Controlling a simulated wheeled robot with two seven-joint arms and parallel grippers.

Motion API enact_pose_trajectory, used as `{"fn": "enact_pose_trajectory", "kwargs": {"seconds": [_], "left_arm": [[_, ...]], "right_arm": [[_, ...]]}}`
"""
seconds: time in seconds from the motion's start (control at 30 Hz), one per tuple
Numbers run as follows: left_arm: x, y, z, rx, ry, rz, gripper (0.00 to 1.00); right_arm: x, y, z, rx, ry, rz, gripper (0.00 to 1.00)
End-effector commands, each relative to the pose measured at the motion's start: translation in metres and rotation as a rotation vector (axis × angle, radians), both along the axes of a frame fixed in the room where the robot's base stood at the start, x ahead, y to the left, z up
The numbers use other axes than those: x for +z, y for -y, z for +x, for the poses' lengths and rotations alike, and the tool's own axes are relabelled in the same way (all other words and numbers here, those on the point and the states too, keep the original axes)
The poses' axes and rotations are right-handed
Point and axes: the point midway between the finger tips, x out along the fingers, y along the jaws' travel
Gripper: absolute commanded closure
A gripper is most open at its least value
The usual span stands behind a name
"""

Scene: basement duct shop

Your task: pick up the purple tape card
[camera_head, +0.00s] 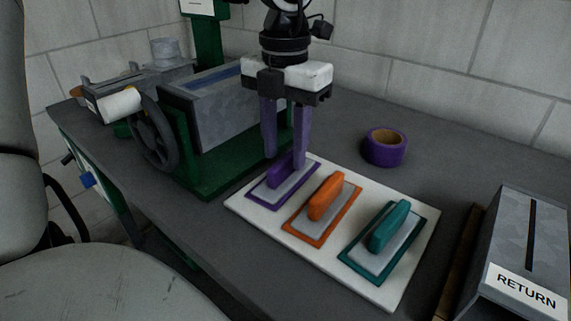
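The purple tape card (265,198) is a flat grey plate with a purple border and a raised purple handle. It lies at the left end of a white board (385,299), beside an orange card (310,228) and a teal card (367,265). My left gripper (285,160) points down from above, its two fingers apart, with the tips at the purple handle. The fingers partly hide the handle and the card's far end. Whether they touch the handle is not clear. My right gripper is not in view.
A purple tape roll (385,147) lies on the dark bench (440,173) behind the board. A green-based machine with a handwheel (153,135) stands close on the left. A grey box labelled RETURN (515,245) stands at the right. The bench behind the tape roll is clear.

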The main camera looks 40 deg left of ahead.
Motion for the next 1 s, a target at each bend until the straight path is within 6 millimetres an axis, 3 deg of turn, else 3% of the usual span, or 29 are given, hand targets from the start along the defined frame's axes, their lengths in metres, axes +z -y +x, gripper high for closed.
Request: {"fn": "enact_pose_trajectory", "kwargs": {"seconds": [0.2, 0.43, 0.67, 1.0], "left_arm": [[-0.026, 0.000, 0.000, 0.000, -0.001, -0.001, 0.64], [-0.027, 0.000, 0.000, 0.000, 0.000, -0.001, 0.64], [-0.027, 0.000, 0.000, 0.000, 0.000, -0.001, 1.00], [-0.021, 0.000, 0.001, 0.001, 0.003, 0.000, 1.00]], "right_arm": [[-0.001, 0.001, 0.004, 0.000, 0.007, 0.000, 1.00], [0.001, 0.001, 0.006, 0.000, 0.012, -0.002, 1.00], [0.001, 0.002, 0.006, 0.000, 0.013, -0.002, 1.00], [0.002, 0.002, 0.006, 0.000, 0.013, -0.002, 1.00]]}}
